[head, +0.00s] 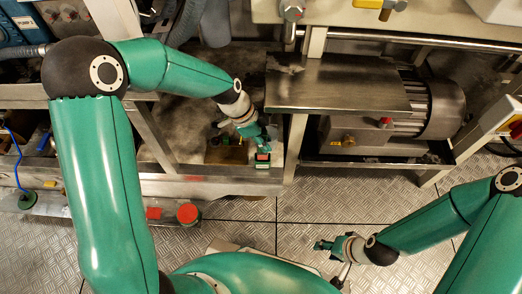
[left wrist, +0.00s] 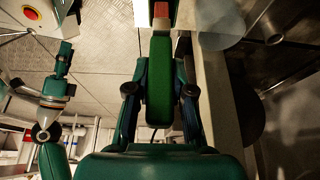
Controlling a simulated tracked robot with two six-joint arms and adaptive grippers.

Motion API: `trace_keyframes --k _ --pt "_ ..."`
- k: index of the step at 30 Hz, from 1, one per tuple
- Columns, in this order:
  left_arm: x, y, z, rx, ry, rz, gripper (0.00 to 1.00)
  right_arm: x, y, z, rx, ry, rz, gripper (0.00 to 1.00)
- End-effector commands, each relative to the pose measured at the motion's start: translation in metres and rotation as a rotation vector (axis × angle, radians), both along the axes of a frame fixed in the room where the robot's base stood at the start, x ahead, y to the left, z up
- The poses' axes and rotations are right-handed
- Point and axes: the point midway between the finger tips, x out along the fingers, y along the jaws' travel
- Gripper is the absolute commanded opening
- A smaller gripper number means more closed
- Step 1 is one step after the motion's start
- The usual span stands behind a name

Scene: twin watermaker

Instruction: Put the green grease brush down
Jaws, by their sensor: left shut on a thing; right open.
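My left gripper (head: 262,143) is shut on the green grease brush (left wrist: 159,90). In the left wrist view the brush is a long green body between the two fingers, with a red part at its far end. In the head view the brush (head: 263,160) is a small green and red shape below the gripper, over the right end of the low metal frame. I cannot tell whether it touches the surface there. My right gripper (head: 325,245) is open and empty over the floor; it also shows in the left wrist view (left wrist: 65,52).
A small brownish tray (head: 228,154) lies left of the brush. A steel bench top (head: 335,92) and a motor (head: 432,108) stand to the right. The chequer-plate floor (head: 310,205) is open in the middle.

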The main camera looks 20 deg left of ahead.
Motion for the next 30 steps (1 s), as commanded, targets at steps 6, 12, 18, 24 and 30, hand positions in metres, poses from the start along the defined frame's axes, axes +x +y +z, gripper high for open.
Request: trace_keyframes --k 6,12,18,24,30 --pt "-0.001 0.000 -0.034 -0.001 0.003 0.002 0.00 0.000 0.000 -0.014 0.000 0.000 0.000 0.50" --pt "0.000 0.000 -0.047 0.000 -0.001 0.001 0.00 0.000 0.000 -0.018 0.000 0.000 0.000 0.50" --pt "0.000 0.000 -0.046 0.000 -0.001 0.001 0.00 0.000 0.000 -0.017 0.000 0.000 0.000 0.50" --pt "0.000 0.000 -0.048 0.000 0.000 0.002 0.37 0.000 0.000 -0.019 0.000 0.000 0.000 0.50" --pt "0.000 0.000 -0.048 0.000 0.000 0.002 0.47 0.000 0.000 -0.019 0.000 0.000 0.000 0.50"
